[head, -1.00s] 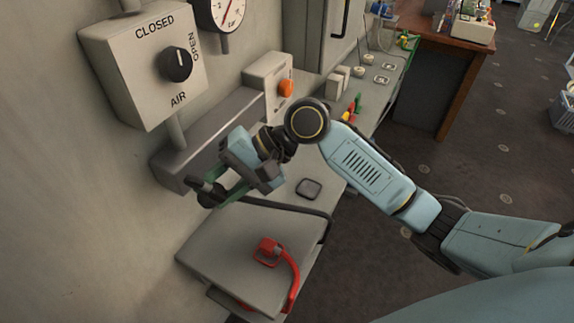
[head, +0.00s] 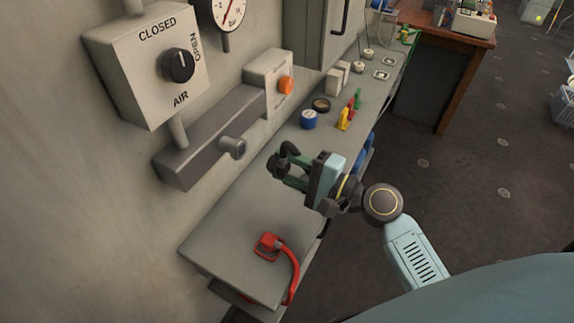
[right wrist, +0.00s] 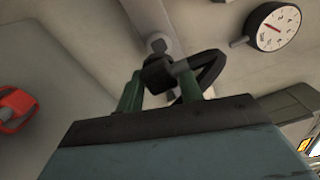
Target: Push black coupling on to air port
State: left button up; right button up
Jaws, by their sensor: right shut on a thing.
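My right gripper (head: 288,167) is shut on the black coupling (head: 281,161), above the shelf and to the right of the air port (head: 232,147). The port is a bare grey stub on the front of the grey wall block; the coupling is clearly apart from it. In the right wrist view, the black coupling (right wrist: 157,71) sits between the green fingertips, with its black hose (right wrist: 211,70) looping to the right. A grey round part shows just behind it there, perhaps the port. My left gripper is not in view.
A red coupling (head: 268,245) with a red hose lies on the grey shelf (head: 225,250). The air valve box (head: 145,65) and a gauge (head: 228,8) are above the port. A blue-topped round item (head: 309,119) and coloured pieces (head: 347,115) stand farther along.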

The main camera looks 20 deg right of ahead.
aim_at(243, 150)
jog(key=shift+w+a, duration=0.1)
jog(key=shift+p+x, duration=0.3)
jog(key=shift+x, duration=2.5)
jog(key=shift+w+a, duration=0.4)
jog(key=shift+w, duration=0.05)
dwell(0.3)
jog(key=o, duration=1)
jog(key=shift+s+d, duration=0.1)
